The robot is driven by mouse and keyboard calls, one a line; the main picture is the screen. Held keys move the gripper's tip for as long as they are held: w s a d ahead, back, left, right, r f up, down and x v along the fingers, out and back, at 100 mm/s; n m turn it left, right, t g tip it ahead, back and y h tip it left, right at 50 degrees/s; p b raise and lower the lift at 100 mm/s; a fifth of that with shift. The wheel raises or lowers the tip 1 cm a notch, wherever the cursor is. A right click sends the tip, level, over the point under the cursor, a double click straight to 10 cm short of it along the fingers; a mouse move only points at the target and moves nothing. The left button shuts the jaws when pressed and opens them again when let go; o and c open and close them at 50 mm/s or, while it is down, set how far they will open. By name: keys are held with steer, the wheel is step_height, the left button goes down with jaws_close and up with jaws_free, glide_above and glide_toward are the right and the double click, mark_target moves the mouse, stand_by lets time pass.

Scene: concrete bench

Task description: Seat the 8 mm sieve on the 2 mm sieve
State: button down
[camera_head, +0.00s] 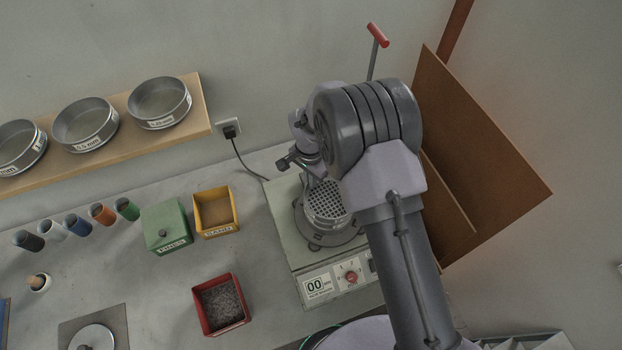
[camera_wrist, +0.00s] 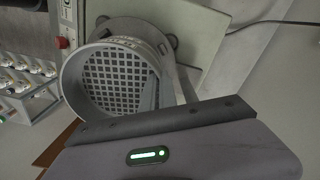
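A round metal sieve with a coarse perforated plate, which I take for the 8 mm sieve (camera_head: 325,199), is over the shaker's round platform in the head view. In the wrist view the 8 mm sieve (camera_wrist: 113,77) fills the upper left, its square holes facing me. My gripper (camera_wrist: 163,97) is at its near rim, one finger inside the wall and one outside, and looks shut on it. My arm covers part of the sieve in the head view. The 2 mm sieve cannot be told apart beneath it; whether the two touch is unclear.
The shaker (camera_head: 318,283) reads 00. A red-handled rod (camera_head: 377,42) rises behind my arm, and brown boards (camera_head: 478,165) lean at right. A yellow box (camera_head: 215,212), green box (camera_head: 166,228) and red box (camera_head: 221,304) stand left. Labelled sieves line a wooden shelf (camera_head: 205,115).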

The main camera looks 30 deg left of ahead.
steer(key=c, duration=1.6)
jaws_free()
steer(key=r, duration=1.7)
steer(key=shift+s+r, duration=0.2)
steer(key=shift+r, duration=0.05)
steer(key=shift+w+b, duration=0.1)
steer(key=shift+b, duration=0.2)
